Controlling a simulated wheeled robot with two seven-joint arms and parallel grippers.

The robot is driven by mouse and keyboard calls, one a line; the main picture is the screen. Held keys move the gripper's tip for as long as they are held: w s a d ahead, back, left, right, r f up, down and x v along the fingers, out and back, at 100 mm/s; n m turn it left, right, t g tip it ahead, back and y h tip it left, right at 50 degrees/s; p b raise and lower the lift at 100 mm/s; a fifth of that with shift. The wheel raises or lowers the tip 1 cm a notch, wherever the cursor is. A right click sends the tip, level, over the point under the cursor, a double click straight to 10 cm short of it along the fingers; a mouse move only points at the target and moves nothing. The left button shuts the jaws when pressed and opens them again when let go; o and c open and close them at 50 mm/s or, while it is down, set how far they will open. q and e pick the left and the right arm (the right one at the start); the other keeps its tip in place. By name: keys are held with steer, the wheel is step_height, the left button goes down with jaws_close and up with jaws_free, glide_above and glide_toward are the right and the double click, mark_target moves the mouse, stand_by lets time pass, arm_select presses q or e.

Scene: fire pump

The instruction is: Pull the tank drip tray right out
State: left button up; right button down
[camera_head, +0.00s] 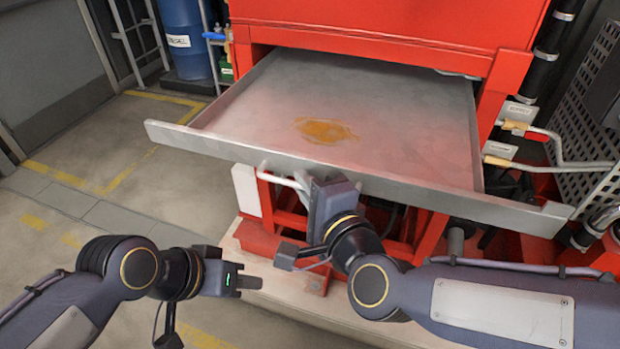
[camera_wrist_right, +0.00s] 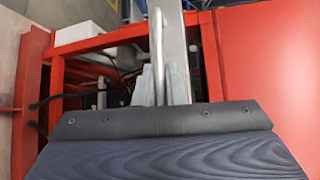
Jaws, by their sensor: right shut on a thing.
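The tank drip tray (camera_head: 400,105) is a wide grey metal tray with a brown-orange stain in its middle. It sticks out of the opening under the red tank (camera_head: 370,20), and its rear end is hidden beneath the tank. A pale handle (camera_head: 285,178) is below its front lip; it also shows in the right wrist view (camera_wrist_right: 157,45). My right gripper (camera_head: 303,180) is at the front lip, shut on the handle, with the fingertips partly hidden. My left gripper (camera_head: 255,283) is in front of the red frame, apart from the tray, its finger gap not clear.
A blue barrel (camera_head: 186,40) stands at the back left. The red frame (camera_head: 270,232) stands below the tray. Floor at the left is clear.

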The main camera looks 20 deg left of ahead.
steer(key=shift+s+f, duration=0.1)
steer(key=c, duration=1.8)
jaws_free()
steer(key=v, duration=0.8)
steer(key=shift+a, duration=0.1)
steer(key=d+f+n+g+h+p, duration=0.2)
steer(key=d+n+h+p, duration=0.15)
steer(key=d, duration=0.75)
steer(key=d+f+n+g+h+p, duration=0.15)
steer(key=d+n, duration=0.25)
steer(key=d, duration=0.6)
steer(key=s+d+f+g+h, duration=0.1)
steer(key=s+d, duration=0.1)
steer(key=s+d+f+n+p, duration=0.1)
steer(key=s+d, duration=0.1)
steer(key=d, duration=0.1)
steer(key=s+d+f+n+g+h, duration=0.1)
steer(key=s+d, duration=0.1)
steer(key=s, duration=0.1)
steer(key=shift+d+g+h, duration=0.15)
steer(key=shift+g+h, duration=0.15)
steer(key=shift+g, duration=0.05)
